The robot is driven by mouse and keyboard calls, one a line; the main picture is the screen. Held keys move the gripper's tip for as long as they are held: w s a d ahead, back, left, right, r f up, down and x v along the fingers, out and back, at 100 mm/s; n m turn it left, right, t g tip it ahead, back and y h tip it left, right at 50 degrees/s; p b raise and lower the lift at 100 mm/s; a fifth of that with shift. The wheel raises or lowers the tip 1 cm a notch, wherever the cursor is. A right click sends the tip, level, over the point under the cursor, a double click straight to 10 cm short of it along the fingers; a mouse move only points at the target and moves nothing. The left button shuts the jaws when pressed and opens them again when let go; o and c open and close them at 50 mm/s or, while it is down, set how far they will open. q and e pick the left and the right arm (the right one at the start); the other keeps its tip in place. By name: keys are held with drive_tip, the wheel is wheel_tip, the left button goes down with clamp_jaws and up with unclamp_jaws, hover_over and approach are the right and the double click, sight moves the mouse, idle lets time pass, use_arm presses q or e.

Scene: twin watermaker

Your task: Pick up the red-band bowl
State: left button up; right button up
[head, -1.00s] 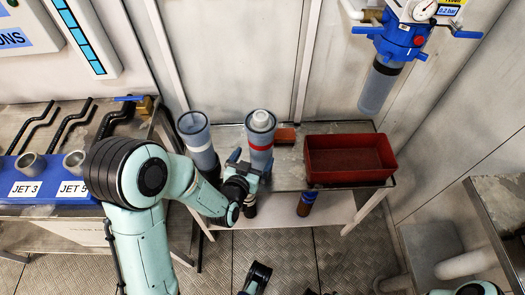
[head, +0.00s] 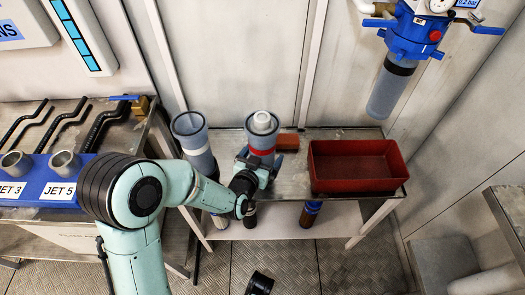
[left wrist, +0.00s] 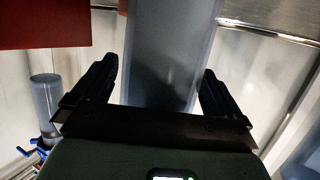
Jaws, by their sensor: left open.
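In the left wrist view the bowl (left wrist: 172,45) fills the gap between the open fingers of the left gripper (left wrist: 158,72). I cannot tell whether the fingers touch it. The gripper hides its lower part.
A similar bowl without a red band (head: 194,140) stands close on the left. A blue filter housing (head: 412,38) hangs from the wall at upper right.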

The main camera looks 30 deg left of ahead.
sight(262, 116)
use_arm(q)
drive_tip(key=shift+c, duration=0.3)
drive_tip(key=c, duration=0.9)
drive_tip(key=shift+r, duration=0.1)
wheel_tip(262, 116, up, 20)
drive_tip(key=p, duration=0.8)
use_arm(e)
drive_tip(key=s+a+r+g+y, duration=0.1)
drive_tip(key=s+a+r+g, duration=0.2)
drive_tip(key=s+r, duration=0.6)
drive_tip(key=a+r, duration=0.1)
drive_tip(key=a, duration=0.1)
drive_tip(key=shift+s+a+n+y, duration=0.2)
drive_tip(key=shift+a+n+y, duration=0.1)
drive_tip(key=shift+n+y, duration=0.1)
drive_tip(key=shift+r, duration=0.1)
